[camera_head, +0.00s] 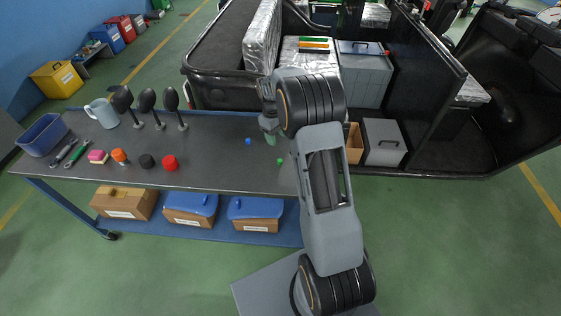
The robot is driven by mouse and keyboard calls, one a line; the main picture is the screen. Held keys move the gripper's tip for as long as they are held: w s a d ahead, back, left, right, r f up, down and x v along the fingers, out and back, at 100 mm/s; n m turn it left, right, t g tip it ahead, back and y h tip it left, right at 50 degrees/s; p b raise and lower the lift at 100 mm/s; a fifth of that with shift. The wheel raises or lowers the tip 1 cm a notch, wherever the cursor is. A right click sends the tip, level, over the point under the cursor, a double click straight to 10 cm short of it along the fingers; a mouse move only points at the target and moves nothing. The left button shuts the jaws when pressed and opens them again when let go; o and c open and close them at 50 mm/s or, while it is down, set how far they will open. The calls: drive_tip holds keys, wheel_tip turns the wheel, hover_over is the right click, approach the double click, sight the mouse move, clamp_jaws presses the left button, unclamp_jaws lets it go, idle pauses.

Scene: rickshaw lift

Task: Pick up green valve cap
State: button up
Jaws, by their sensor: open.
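A small green valve cap (280,162) lies on the grey table (225,150) near its right end, just left of my arm. A small blue cap (248,141) lies on the table a little to the left and farther back. My gripper (269,130) shows only in part at the far side of my arm, above the table's right end. It is open, and no object shows between its fingers. It is apart from the green cap in the picture; its height above the table is hard to tell.
Left on the table are a blue bin (42,135), a mug (103,113), several dark spoon-like items (147,101), tools, and red (170,163), black and orange knobs. A dark vehicle bed with grey boxes (365,78) stands behind. The table's middle is clear.

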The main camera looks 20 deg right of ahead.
hover_over(280, 160)
drive_tip(key=f, duration=0.5)
drive_tip(key=shift+w+f, duration=0.25)
drive_tip(key=shift+w, duration=0.15)
drive_tip(key=shift+s+f+p, duration=0.2)
drive_tip(key=shift+f+p, duration=0.15)
drive_tip(key=shift+f, duration=1.05)
drive_tip(key=shift+s+f+p, duration=0.2)
drive_tip(key=shift+f+p, duration=0.15)
drive_tip(key=shift+f, duration=1)
drive_tip(key=c, duration=0.9)
drive_tip(key=shift+o, duration=0.2)
drive_tip(key=shift+r, duration=0.1)
